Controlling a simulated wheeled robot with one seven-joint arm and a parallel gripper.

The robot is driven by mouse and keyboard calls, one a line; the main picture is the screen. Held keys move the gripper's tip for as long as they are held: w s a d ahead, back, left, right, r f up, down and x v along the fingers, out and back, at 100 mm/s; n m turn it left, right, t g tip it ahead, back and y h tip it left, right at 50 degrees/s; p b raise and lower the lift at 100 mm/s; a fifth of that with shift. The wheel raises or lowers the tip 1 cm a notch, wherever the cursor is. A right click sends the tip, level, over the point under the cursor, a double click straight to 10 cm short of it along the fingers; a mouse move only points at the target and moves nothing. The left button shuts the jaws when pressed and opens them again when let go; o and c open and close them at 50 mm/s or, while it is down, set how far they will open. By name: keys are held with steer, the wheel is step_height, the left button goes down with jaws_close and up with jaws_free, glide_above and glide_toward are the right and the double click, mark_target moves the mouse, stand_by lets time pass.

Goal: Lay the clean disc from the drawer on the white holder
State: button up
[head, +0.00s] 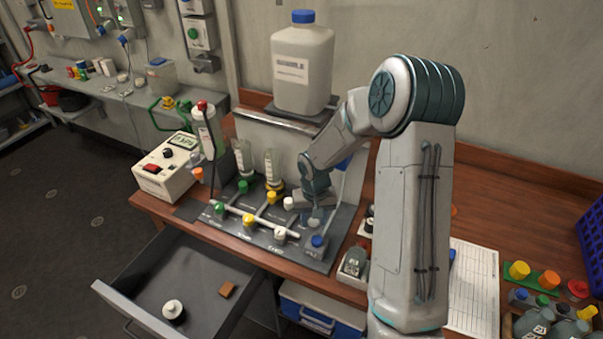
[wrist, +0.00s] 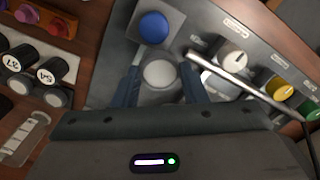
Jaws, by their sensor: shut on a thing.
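My gripper (head: 316,214) is low over the right end of the grey valve board (head: 325,258). In the wrist view my gripper (wrist: 160,78) has its two fingers on either side of a pale round disc (wrist: 158,73), and is shut on it. Below the disc is a grey square surface; whether the disc touches it I cannot tell. I cannot make out the white holder for certain; it may be hidden under the disc and the gripper. The drawer (head: 112,294) at the lower left is open.
A blue knob (head: 317,242) and a white knob (head: 280,235) are close to the gripper. A pale rod runs along the board. Upright clear cylinders (head: 243,155) stand behind. The drawer holds a white-capped dark bottle (head: 173,311) and a small brown block (head: 227,290).

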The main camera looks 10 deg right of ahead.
steer(key=w+m+b, duration=0.1)
steer(key=w+m, duration=0.1)
steer(key=w, duration=0.3)
steer(key=w+m, duration=0.2)
steer(key=w, duration=0.3)
steer(key=w+m+b, duration=0.1)
steer(key=w+m, duration=0.1)
steer(key=w, duration=0.2)
steer(key=shift+w+d+r+m+b, duration=0.1)
steer(key=shift+w+r+m+b, duration=0.05)
steer(key=shift+w+m+b, duration=0.2)
steer(key=shift+w+f, duration=0.1)
steer(key=shift+f, duration=0.75)
steer(key=shift+b, duration=0.65)
steer(key=shift+f+b, duration=0.3)
steer(key=shift+b, duration=0.3)
stand_by(0.5)
stand_by(0.3)
steer(key=o, duration=1.3)
steer(key=shift+r, duration=0.1)
step_height(320, 180, up, 7)
steer(key=p, duration=0.3)
steer(key=shift+r+p, duration=0.2)
steer(key=shift+p, duration=0.15)
